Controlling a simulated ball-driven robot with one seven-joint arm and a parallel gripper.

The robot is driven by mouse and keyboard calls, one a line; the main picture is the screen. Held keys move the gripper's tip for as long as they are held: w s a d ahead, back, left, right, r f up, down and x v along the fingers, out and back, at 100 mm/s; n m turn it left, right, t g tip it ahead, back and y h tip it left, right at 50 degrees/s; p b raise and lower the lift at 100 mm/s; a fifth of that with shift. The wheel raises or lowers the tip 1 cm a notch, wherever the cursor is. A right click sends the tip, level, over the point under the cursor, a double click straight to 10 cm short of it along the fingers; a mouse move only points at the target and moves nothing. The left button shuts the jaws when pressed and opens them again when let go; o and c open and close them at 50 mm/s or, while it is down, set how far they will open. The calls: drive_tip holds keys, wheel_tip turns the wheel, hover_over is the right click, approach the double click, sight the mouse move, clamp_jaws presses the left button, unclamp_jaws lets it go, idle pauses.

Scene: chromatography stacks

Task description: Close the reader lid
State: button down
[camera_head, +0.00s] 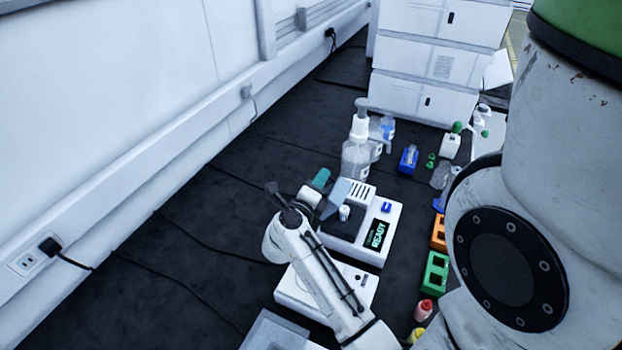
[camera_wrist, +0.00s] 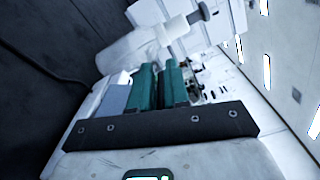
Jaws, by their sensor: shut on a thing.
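The reader (camera_head: 372,250) is a white box with a lit green READY display and a blue button, standing on the dark bench in the middle of the head view. Its blue-grey lid (camera_head: 334,197) stands tilted up over the dark top, not lying flat. My gripper (camera_head: 321,180) is at the lid's far left side, and its teal fingers also show close together in the wrist view (camera_wrist: 159,70). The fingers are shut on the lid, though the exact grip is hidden. A pale blue-grey panel (camera_wrist: 115,97) shows beside the left finger in the wrist view.
A clear pump bottle (camera_head: 356,155) stands just behind the reader. A second white device (camera_head: 298,290) is in front, under my arm. Orange (camera_head: 438,232) and green (camera_head: 434,272) racks stand to the right. White stacked units (camera_head: 425,90) are at the back. Bench left is clear except for cables.

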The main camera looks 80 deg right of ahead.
drive_tip(key=shift+s+a+r+m, duration=0.2)
drive_tip(key=shift+s+m, duration=0.25)
drive_tip(key=shift+m, duration=0.15)
drive_tip(key=s+m, duration=0.2)
drive_tip(key=s+a+f+m+b, duration=0.1)
drive_tip(key=s+m, duration=0.1)
drive_tip(key=s+m+b, duration=0.1)
drive_tip(key=s+m, duration=0.1)
drive_tip(key=m, duration=0.1)
drive_tip(key=shift+s+a+f, duration=0.2)
drive_tip(key=shift+f, duration=0.05)
drive_tip(key=s+m, duration=0.1)
drive_tip(key=s+f+m+b, duration=0.1)
drive_tip(key=shift+a+f+m, duration=0.15)
drive_tip(key=shift+a+m, duration=0.1)
drive_tip(key=shift+m, duration=0.05)
drive_tip(key=shift+s+f, duration=0.4)
drive_tip(key=shift+s+a+f, duration=0.1)
drive_tip(key=shift+s+f, duration=0.1)
drive_tip(key=c, duration=1.2)
unclamp_jaws()
drive_tip(key=shift+r, duration=0.1)
drive_tip(key=shift+w, duration=0.1)
